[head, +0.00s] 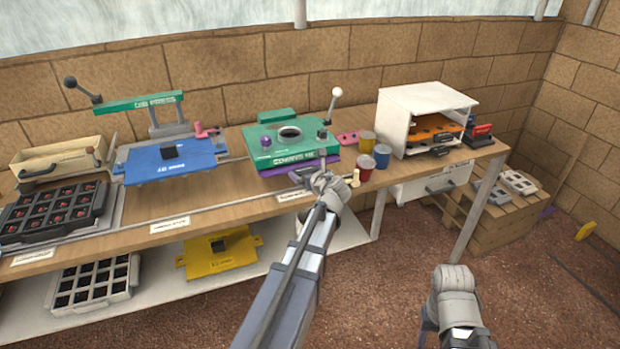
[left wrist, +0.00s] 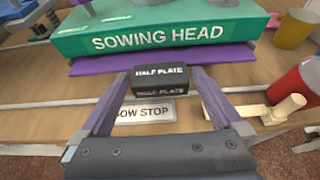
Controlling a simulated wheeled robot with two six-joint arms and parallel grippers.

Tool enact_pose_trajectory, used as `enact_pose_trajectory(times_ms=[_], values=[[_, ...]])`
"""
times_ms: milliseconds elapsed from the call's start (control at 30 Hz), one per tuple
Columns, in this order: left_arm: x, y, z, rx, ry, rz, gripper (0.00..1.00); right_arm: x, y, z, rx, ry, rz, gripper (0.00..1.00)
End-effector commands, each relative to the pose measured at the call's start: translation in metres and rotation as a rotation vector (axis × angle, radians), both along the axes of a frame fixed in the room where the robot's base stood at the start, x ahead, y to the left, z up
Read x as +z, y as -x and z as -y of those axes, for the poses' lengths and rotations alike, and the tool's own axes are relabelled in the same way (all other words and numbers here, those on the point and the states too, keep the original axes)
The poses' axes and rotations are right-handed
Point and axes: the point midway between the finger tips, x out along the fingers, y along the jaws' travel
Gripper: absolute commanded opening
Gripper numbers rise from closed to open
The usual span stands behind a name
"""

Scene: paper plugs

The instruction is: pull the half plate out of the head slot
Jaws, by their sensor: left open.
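The green sowing head (head: 292,141) sits on the bench; its name shows on its front in the left wrist view (left wrist: 165,36). The purple half plate (head: 285,171) sticks out slightly under the head's front edge, and its purple edge shows in the left wrist view (left wrist: 100,66). A black tab marked HALF PLATE (left wrist: 160,80) projects from it. My left gripper (left wrist: 165,76) is open, its fingers on either side of the tab, with contact unclear. In the head view my left gripper (head: 322,180) is at the bench's front. My right gripper (head: 450,280) hangs over the floor, jaws unclear.
A wooden peg (left wrist: 285,110) and red cup (left wrist: 300,88) stand right of the left gripper. A blue plate (head: 170,160) lies left on the bench. A white cabinet (head: 425,105) stands right. The floor in front is clear.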

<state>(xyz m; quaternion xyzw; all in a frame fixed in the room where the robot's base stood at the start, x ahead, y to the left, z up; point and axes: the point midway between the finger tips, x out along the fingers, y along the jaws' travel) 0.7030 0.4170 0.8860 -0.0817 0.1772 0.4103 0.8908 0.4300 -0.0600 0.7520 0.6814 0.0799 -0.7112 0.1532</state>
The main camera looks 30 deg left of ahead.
Motion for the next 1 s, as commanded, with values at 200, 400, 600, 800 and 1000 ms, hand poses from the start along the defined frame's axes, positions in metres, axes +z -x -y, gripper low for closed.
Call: enact_pose_trajectory(times_ms=[200,400,600,800,1000], values=[[0.0004,0.0002,-0.0001,0.000,0.000,0.000,0.98,0.0004,0.0000,0.0001,0.000,0.000,0.000,0.50],[0.0003,0.0003,0.0000,0.000,0.000,0.000,0.75,0.0004,0.0000,0.0000,0.000,0.000,0.000,0.50],[0.0003,0.0003,0.0001,0.000,0.000,0.000,0.53,0.0004,0.0000,0.0000,0.000,0.000,0.000,0.50],[0.0003,0.0004,0.0000,0.000,0.000,0.000,0.30,0.0003,0.0000,0.0001,0.000,0.000,0.000,0.50],[0.0002,0.0004,0.0001,0.000,0.000,0.000,0.72,0.0003,0.0000,0.0000,0.000,0.000,0.000,0.50]])
